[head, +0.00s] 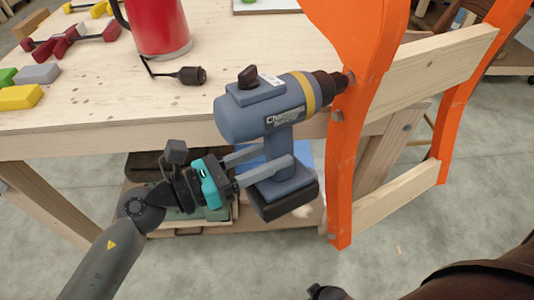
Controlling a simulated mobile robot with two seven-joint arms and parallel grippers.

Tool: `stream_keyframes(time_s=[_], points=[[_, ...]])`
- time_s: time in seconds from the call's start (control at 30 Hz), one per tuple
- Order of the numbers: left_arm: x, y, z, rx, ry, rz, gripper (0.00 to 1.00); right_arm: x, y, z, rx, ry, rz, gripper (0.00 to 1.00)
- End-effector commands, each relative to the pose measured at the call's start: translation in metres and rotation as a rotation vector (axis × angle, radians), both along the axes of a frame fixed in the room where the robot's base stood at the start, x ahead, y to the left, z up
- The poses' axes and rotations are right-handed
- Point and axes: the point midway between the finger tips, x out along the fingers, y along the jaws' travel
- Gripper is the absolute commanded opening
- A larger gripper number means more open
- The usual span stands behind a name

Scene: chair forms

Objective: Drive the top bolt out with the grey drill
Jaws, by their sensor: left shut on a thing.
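My left gripper (262,170) is shut on the handle of the grey drill (250,115), a blue-grey tool with a yellow ring and black battery foot. It holds the drill upright in front of the table edge, with the dark chuck pointing right. The chuck's front end is at the orange chair form (345,170), right at the top bolt (351,77). I cannot tell whether the bit touches the bolt. A second bolt (338,116) shows just below, and a lower bolt (331,237) sits near the form's foot. My right gripper is not clearly seen.
The wooden table (90,125) holds a red container (158,28), a small black tool (180,74), red clamps (70,40), and yellow (20,97) and grey blocks. Pale boards (430,70) join the orange sides. A dark brown object (465,272) fills the bottom right corner.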

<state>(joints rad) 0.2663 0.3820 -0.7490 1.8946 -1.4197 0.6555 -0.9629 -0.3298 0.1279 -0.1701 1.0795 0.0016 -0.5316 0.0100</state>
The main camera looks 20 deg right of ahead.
Motion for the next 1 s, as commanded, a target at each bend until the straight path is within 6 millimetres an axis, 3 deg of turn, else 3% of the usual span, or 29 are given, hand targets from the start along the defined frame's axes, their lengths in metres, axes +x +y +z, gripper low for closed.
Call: stream_keyframes(time_s=[1.0], points=[[0.0011, -0.0084, 0.0061, -0.012, -0.005, 0.0, 0.0, -0.0001, 0.0001, 0.0021, 0.0, 0.0, 0.0, 0.5]])
